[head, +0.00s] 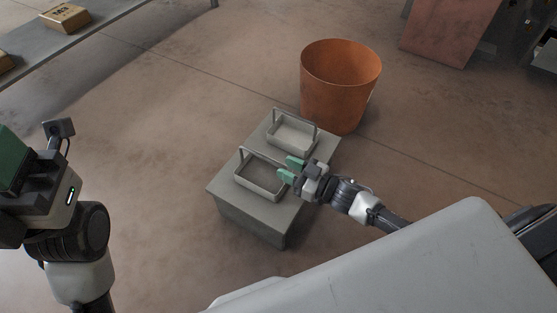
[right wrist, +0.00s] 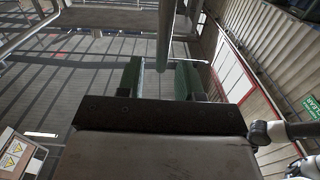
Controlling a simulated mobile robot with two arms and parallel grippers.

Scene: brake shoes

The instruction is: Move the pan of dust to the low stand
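Two shallow grey pans with raised handles rest on a low grey stand (head: 232,212) in the head view. The near pan (head: 262,190) has a darker inside; the far pan (head: 291,149) looks paler inside. I cannot tell which holds dust. My right gripper (head: 289,170), with green fingers apart, is at the right side of the near pan, by its handle. In the right wrist view a grey bar (right wrist: 165,35) appears between the open fingers; contact is not clear. My left gripper (head: 12,155) is at the left edge, partly cut off, away from the pans.
An orange bin (head: 338,100) stands on the floor just behind the stand. A grey shelf (head: 110,18) with a golden box (head: 63,17) is at the upper left. A reddish panel (head: 449,30) stands at the upper right. The floor left of the stand is clear.

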